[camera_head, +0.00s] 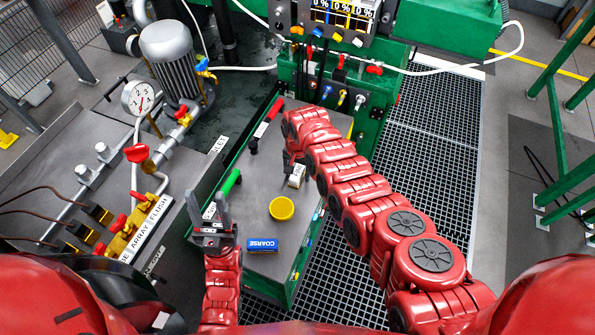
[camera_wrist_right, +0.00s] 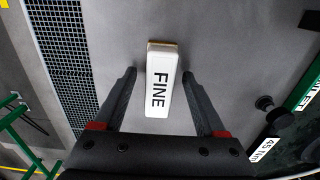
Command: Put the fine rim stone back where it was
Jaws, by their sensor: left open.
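The fine rim stone (camera_wrist_right: 161,80) is a white block marked FINE with a tan edge, on the grey cart top (camera_head: 262,185). It also shows, partly covered, in the head view (camera_head: 297,175). My right gripper (camera_wrist_right: 159,75) is open, with one finger on each side of the stone and a gap visible at both sides. The picture does not settle how far above the top the fingers are. My left gripper (camera_head: 215,215) is open and empty at the cart's left edge. The blue stone marked COARSE (camera_head: 263,245) lies near the front of the top.
A yellow round tin (camera_head: 282,208) sits between the two stones. A green-handled tool (camera_head: 231,182) lies near my left gripper, and a red and black torque tool (camera_head: 265,128) lies farther back. Pipes and a gauge (camera_head: 138,98) stand left; grating (camera_head: 440,120) lies right.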

